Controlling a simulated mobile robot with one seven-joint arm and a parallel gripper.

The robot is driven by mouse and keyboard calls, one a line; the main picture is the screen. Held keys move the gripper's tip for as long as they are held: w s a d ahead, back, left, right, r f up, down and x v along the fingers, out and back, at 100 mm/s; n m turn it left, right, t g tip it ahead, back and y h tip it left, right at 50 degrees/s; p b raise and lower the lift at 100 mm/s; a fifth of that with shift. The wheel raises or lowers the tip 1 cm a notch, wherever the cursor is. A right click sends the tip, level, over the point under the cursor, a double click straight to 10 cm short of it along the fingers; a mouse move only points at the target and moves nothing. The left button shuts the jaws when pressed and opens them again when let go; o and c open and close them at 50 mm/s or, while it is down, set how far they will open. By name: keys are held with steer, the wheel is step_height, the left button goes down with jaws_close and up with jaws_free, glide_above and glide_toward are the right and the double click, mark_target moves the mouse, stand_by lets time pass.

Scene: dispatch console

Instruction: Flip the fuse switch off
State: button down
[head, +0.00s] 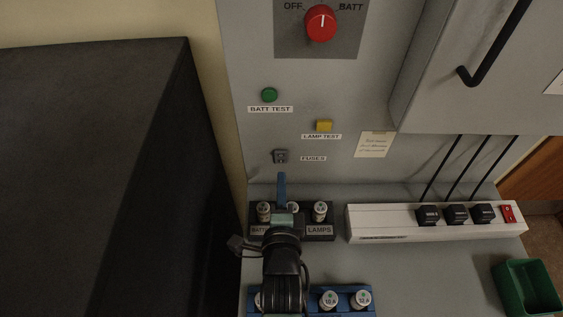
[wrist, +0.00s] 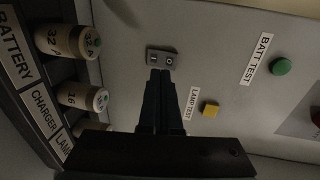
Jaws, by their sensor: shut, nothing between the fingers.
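The fuse switch (head: 281,156) is a small grey rocker on the upright panel, left of the "FUSES" label (head: 313,158). In the wrist view the switch (wrist: 161,58) shows two marked halves, one with a round mark on the right. Which half is pressed in is too small to tell. My gripper (head: 282,177) is shut and empty, pointing at the panel just below the switch in the head view. In the wrist view the closed fingertips (wrist: 161,75) lie at the switch's near edge; I cannot tell whether they touch it.
A fuse block (head: 325,236) stands under my gripper, with a blue fuse rack (head: 345,290) in front. A green button (head: 269,94), yellow button (head: 323,126) and red knob (head: 320,23) are on the panel. A white power strip (head: 385,230) and green bin (head: 527,287) are right.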

mark_target(281, 155)
steer(key=shift+w+r+p, duration=0.2)
steer(key=shift+w+p, duration=0.4)
steer(key=shift+w, duration=1.55)
steer(key=shift+w+r, duration=0.25)
steer(key=shift+w, duration=0.2)
steer(key=shift+s+f, duration=0.1)
steer(key=shift+s, duration=0.1)
